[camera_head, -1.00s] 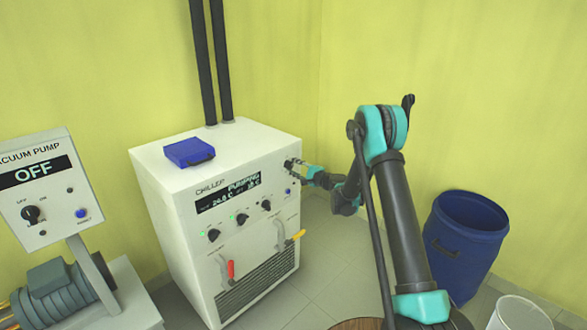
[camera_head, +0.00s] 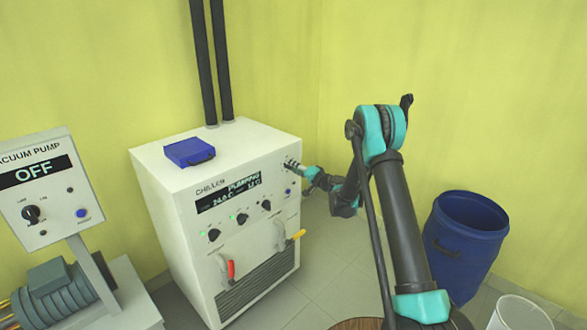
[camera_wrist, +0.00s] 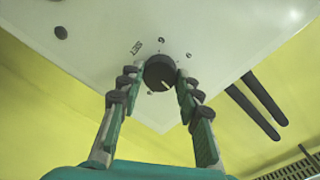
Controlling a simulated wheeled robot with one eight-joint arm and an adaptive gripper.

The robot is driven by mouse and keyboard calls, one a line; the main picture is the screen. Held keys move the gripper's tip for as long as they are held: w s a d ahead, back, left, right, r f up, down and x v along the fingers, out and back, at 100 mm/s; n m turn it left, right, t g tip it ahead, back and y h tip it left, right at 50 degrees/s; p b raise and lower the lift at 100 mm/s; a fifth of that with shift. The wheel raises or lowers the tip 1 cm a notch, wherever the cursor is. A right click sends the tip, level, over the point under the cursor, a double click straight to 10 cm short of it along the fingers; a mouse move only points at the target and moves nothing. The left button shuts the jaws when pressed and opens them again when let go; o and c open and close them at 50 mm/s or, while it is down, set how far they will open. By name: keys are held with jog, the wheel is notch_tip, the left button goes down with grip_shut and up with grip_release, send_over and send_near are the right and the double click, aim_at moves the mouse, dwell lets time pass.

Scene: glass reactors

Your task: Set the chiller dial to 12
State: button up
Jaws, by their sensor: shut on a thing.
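The chiller (camera_head: 166,209) is a white cabinet with a black display (camera_head: 228,193) high on its front. The display shows "PUMPING", a temperature near 24 C and a second value too small to read surely. My gripper (camera_head: 291,166) is at the upper right of the front panel. In the wrist view, my gripper (camera_wrist: 160,76) has its two fingers on either side of a round black dial (camera_wrist: 160,72) and is shut on it. A pale pointer mark shows on the dial, with printed numbers around it. In the head view the dial is hidden by my gripper.
Several small black knobs (camera_head: 242,219), a red-handled valve (camera_head: 231,269) and a yellow-handled valve (camera_head: 298,235) are lower on the chiller. A blue case (camera_head: 190,152) lies on top. A vacuum pump panel (camera_head: 36,186) reading OFF stands left, a blue barrel (camera_head: 462,245) right.

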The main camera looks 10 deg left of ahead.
jog(key=shift+n, duration=0.5)
jog(key=o, duration=1.2)
jog(key=shift+c, duration=0.2)
jog(key=shift+s+d, duration=0.1)
jog(key=v, duration=1.1)
jog(key=shift+s+d, duration=0.25)
jog(key=shift+d, duration=0.05)
